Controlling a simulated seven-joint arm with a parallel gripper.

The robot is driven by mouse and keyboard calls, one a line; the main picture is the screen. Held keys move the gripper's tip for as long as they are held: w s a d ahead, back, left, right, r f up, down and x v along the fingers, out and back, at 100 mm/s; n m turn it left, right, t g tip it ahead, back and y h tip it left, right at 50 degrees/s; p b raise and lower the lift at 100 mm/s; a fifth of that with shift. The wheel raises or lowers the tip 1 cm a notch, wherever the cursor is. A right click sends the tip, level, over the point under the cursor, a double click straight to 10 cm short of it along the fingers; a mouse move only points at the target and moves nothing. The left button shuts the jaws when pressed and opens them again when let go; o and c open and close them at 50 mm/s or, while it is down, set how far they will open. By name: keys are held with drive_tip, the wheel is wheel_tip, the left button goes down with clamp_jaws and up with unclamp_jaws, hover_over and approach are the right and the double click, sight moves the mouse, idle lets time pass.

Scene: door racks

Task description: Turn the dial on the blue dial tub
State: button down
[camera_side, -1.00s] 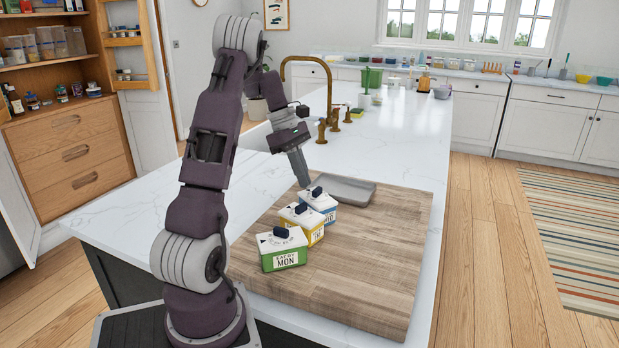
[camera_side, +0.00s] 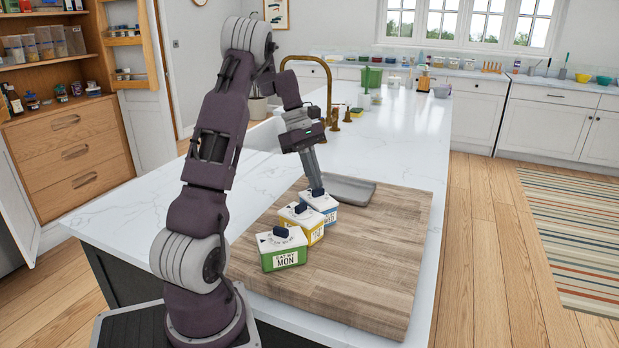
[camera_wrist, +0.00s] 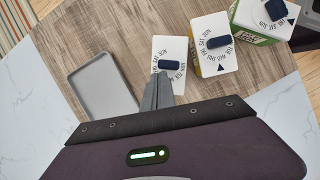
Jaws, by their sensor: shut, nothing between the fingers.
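The blue dial tub (camera_side: 325,207) stands on the wooden board, the farthest of a row of three tubs in the side view. It has a white lid and a dark knob; the lid also shows in the wrist view (camera_wrist: 172,45), with day letters around the dark dial (camera_wrist: 169,64). My gripper (camera_side: 318,192) is shut and empty, pointing down at this lid. In the wrist view the fingertips (camera_wrist: 162,76) overlap the lid just beside the dial. I cannot tell whether they touch it. The fingers hide part of the lid's near side.
A yellow tub (camera_side: 302,222) stands beside the blue one, then a green tub (camera_side: 284,250) marked MON. A grey tray (camera_side: 351,190) lies behind the blue tub. The right side of the wooden board (camera_side: 385,250) is clear.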

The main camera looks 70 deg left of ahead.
drive_tip(key=m, duration=0.1)
drive_tip(key=m+g, duration=0.1)
drive_tip(key=m, duration=0.1)
drive_tip(key=shift+w+d, duration=0.15)
drive_tip(key=shift+w, duration=0.25)
drive_tip(key=shift+w+m, duration=0.1)
drive_tip(key=shift+m, duration=0.2)
drive_tip(key=shift+d, duration=0.1)
idle(0.3)
